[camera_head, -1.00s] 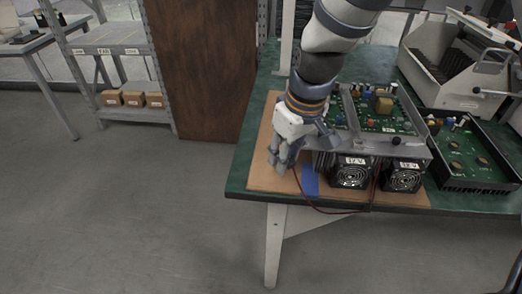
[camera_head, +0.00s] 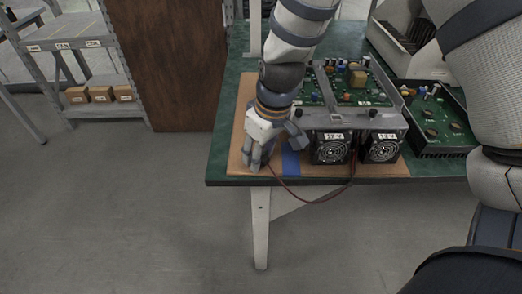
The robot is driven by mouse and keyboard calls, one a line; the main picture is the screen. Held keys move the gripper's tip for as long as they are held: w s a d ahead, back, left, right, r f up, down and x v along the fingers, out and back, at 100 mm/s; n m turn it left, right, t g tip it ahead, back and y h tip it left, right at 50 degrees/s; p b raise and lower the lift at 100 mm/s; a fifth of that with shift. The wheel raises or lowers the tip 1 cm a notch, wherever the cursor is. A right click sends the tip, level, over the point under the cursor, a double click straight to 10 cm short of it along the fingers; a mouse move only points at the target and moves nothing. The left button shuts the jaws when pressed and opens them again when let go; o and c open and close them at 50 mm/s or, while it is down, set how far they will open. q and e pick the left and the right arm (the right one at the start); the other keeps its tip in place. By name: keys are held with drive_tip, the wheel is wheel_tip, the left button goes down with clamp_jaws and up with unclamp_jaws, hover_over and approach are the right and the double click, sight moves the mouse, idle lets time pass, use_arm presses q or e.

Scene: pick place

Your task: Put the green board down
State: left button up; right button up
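A green circuit board (camera_head: 345,88) with many components sits on top of a grey metal unit with two black fans, on a brown mat. A second green board (camera_head: 436,120) lies in a black finned tray to its right. I cannot tell which one the task means.
The brown mat (camera_head: 385,170) lies on a green tabletop (camera_head: 222,150); a blue strip (camera_head: 291,160) is beside the gripper. A thin dark red cable (camera_head: 318,201) loops over the front edge from the fans. A light grey machine (camera_head: 395,45) stands behind. Floor in front is clear.

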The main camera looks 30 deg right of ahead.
sight(264, 158)
drive_tip(key=r, duration=0.4)
drive_tip(key=s+r+p, duration=0.1)
drive_tip(key=r, duration=0.2)
drive_tip(key=shift+d, duration=0.15)
use_arm(q)
drive_tip(key=shift+w+r+t, duration=0.3)
drive_tip(key=shift+w+r, duration=0.3)
drive_tip(key=shift+w, duration=0.05)
use_arm(e)
drive_tip(key=r, duration=0.2)
drive_tip(key=s+r, duration=0.1)
drive_tip(key=r, duration=0.2)
drive_tip(key=shift+s+d, duration=0.1)
drive_tip(key=shift+d, duration=0.05)
